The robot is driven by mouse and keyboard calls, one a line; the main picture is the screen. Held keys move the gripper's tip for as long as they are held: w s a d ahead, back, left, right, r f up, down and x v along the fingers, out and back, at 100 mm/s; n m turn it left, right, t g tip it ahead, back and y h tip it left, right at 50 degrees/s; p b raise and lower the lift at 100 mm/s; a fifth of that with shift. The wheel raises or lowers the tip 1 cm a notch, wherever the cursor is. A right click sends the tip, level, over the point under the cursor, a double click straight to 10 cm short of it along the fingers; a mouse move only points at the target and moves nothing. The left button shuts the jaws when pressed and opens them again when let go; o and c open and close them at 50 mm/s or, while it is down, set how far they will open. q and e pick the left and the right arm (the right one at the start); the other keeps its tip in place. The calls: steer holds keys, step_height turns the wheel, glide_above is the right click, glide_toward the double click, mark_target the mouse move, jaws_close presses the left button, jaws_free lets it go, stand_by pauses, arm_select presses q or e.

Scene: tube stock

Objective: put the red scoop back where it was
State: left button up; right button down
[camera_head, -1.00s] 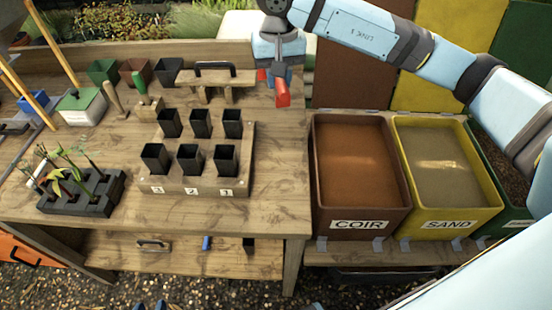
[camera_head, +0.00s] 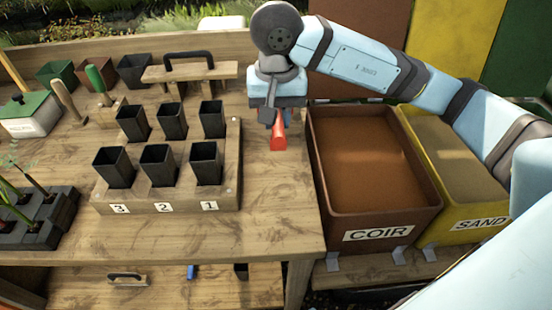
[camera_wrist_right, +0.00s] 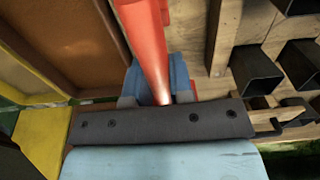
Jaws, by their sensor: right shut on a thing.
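The red scoop (camera_head: 279,133) is in my right gripper (camera_head: 276,115), over the right end of the wooden bench, between the pot block and the coir bin. In the right wrist view the scoop's long red part (camera_wrist_right: 147,45) runs up the picture from between the blue jaws (camera_wrist_right: 157,92), which are shut on it. The rest of the scoop is partly hidden by the gripper. I cannot tell whether the scoop touches the bench top. My left gripper is not in view.
The brown coir bin (camera_head: 431,212) and yellow sand bin (camera_head: 486,208) stand right of the bench. A wooden block (camera_head: 228,192) holds several black pots left of the gripper. A wooden rack with a dark handle (camera_head: 222,71) stands behind. The bench front (camera_head: 270,228) is clear.

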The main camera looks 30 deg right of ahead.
mark_target(277, 170)
step_height(277, 170, down, 12)
steer(key=shift+r+b, duration=0.25)
steer(key=shift+b, duration=0.15)
steer(key=shift+f, duration=0.15)
steer(key=c, duration=1)
jaws_free()
step_height(277, 170, up, 12)
steer(key=shift+r+p, duration=0.2)
steer(key=shift+p, duration=0.25)
